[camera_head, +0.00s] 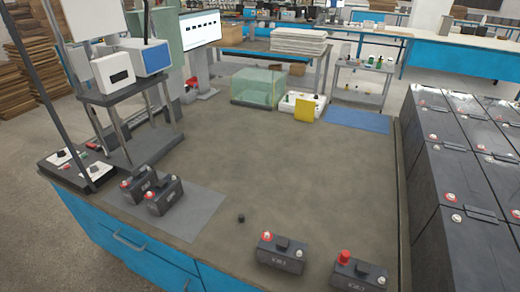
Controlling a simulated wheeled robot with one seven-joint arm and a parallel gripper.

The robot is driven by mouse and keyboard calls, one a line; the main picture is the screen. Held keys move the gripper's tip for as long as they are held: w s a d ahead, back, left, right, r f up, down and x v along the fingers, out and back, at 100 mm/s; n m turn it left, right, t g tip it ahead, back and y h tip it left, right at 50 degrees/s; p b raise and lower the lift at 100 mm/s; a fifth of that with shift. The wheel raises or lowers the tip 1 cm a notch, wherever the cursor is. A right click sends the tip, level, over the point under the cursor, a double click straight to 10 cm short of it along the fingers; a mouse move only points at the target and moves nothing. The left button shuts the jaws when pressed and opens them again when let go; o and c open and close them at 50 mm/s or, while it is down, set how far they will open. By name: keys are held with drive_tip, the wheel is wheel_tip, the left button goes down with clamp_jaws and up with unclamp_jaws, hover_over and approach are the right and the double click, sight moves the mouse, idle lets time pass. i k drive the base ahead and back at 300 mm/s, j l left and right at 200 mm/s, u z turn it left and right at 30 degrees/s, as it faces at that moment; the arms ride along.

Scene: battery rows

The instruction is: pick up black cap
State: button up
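A small black cap (241,218) sits on the grey-brown worktop (270,140). It stands alone, just right of the grey mat (200,218) and left of the two front batteries. The cap looks like a short dark cylinder; its finer detail is too small to tell. My gripper is not in this view, so its place relative to the cap cannot be seen.
Two more, one with a red cap (344,257), stand at the front right. A test stand (110,80) rises at the left. Large batteries (470,180) fill the right. The middle worktop is clear.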

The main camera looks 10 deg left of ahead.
sight(242, 217)
drive_tip(key=z, duration=0.2)
drive_tip(key=i+j+z, duration=0.1)
drive_tip(key=j+z, duration=0.55)
drive_tip(key=j, duration=0.2)
drive_tip(key=j+z, duration=0.2)
drive_tip(key=j, duration=1.65)
drive_tip(key=j+z, duration=0.15)
drive_tip(key=j, duration=1.7)
